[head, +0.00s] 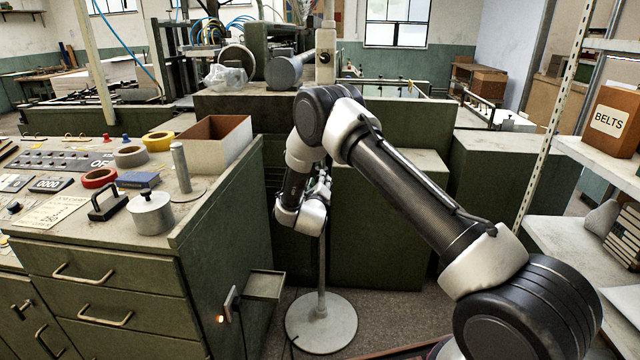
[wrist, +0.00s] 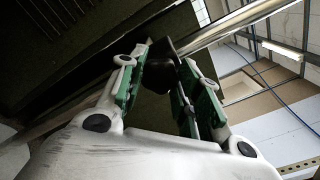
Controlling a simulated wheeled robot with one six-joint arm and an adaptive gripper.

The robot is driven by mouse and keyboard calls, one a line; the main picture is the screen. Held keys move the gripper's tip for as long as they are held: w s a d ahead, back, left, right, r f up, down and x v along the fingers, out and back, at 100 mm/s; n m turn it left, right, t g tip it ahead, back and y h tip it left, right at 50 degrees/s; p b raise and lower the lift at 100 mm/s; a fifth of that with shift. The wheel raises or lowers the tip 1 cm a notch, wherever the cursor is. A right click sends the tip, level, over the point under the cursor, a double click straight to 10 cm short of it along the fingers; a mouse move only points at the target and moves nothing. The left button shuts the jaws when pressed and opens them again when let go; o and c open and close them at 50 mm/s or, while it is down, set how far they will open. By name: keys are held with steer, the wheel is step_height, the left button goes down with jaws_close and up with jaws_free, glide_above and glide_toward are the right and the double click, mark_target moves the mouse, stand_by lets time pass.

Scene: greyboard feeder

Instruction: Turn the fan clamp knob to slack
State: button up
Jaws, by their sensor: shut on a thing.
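The fan clamp knob is a dark, rounded knob (wrist: 159,70) beside a shiny metal pole (wrist: 232,24) in the wrist view. My gripper (wrist: 166,62) has its green-padded fingers on either side of the knob and is shut on it. In the head view my gripper (head: 322,183) is partly hidden by my own wrist, at the pole (head: 321,262) of a stand with a round grey base (head: 321,325). The knob is too small and covered to make out there. I cannot tell the knob's turn from these frames.
A green cabinet with a control panel (head: 120,262) stands on the left, with a small ledge (head: 265,285) sticking out near the stand. Green cabinets (head: 385,225) stand behind my arm. A shelf (head: 560,240) with a BELTS box (head: 608,122) is on the right.

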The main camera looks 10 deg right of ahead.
steer(key=o, duration=1)
steer(key=shift+o, duration=0.2)
steer(key=v, duration=1.2)
